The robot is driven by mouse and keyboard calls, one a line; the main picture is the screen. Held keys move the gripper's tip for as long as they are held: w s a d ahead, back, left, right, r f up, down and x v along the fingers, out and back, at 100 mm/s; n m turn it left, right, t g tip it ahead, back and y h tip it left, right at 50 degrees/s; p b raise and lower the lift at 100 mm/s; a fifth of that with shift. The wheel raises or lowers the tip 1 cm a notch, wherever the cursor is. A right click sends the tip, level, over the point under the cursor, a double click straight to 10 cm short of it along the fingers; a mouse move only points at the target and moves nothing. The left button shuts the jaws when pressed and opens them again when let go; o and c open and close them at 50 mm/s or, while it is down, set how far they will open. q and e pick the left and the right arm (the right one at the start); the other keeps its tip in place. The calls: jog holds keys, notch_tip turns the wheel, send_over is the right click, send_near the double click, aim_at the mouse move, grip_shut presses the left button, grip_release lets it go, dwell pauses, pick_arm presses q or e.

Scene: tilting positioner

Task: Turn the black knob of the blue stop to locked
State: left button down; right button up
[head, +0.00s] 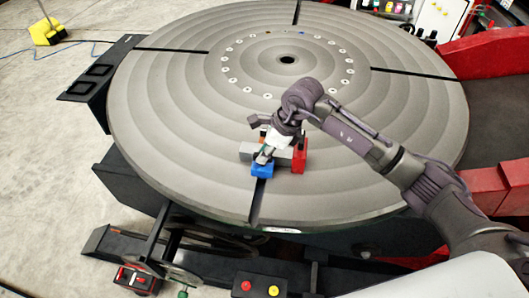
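The blue stop (262,171) sits on the round grey turntable (180,130), near its front edge and beside a dark radial slot. My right gripper (264,156) points down directly over the blue stop, with its fingers close to or touching its top. The black knob cannot be made out; the gripper covers that spot. Whether the fingers are open or shut on something is too small to tell. My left gripper is not in view.
A grey block (246,151) lies behind the blue stop, and a red stop (300,156) stands at its right. A control box with red and yellow buttons (259,288) is at the front. The rest of the turntable is mostly clear.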

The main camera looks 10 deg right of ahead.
jog(key=o, duration=0.4)
jog(key=shift+o, duration=0.2)
jog(key=v, duration=1.2)
